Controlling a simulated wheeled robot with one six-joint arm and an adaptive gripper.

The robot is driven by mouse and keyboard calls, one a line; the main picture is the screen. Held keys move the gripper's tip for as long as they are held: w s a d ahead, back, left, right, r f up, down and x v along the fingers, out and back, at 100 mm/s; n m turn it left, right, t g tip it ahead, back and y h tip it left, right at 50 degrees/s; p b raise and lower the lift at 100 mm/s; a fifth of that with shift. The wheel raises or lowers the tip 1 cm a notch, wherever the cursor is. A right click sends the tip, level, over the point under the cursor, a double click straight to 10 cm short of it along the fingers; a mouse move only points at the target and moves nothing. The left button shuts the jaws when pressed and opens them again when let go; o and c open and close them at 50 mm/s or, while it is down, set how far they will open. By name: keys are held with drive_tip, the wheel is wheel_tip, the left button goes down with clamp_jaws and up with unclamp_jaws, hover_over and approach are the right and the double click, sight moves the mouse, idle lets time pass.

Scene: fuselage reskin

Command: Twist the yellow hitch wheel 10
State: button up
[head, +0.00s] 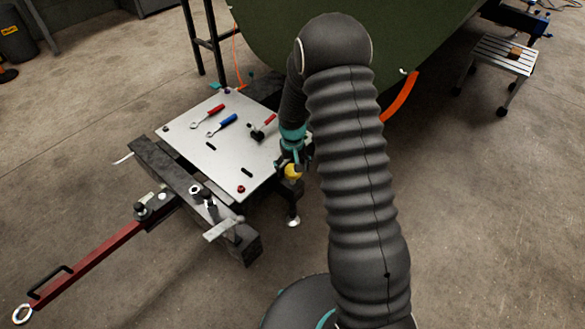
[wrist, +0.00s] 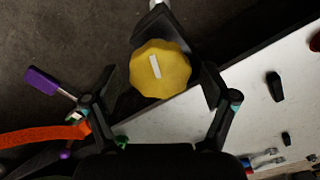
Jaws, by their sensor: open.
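The yellow hitch wheel (wrist: 161,69) is a faceted knob with a white bar mark on its face. In the wrist view it lies at the upper middle, just beyond and between my fingertips. My gripper (wrist: 160,100) is open, with one finger to each side of the wheel, and I see no clear contact. In the head view the yellow wheel (head: 293,171) shows partly below my gripper (head: 290,163), at the right edge of the pale plate. My arm hides part of that area, and the fingers are too small there to judge.
The pale plate (head: 190,140) carries red- and blue-handled tools (head: 228,120) and dark pegs. A dark beam with a red tow bar (head: 90,262) lies at its lower left. A green fuselage panel (head: 270,45) rises behind. In the wrist view, a purple-ended part (wrist: 42,81) and orange strap (wrist: 45,135) lie left.

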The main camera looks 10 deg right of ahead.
sight(292, 168)
drive_tip(key=c, duration=1.2)
drive_tip(key=shift+o, duration=0.2)
drive_tip(key=shift+n+b, duration=0.45)
drive_tip(key=shift+n, duration=1.15)
drive_tip(key=o, duration=1.2)
drive_tip(key=shift+c, duration=0.2)
wheel_tip(292, 168, up, 12)
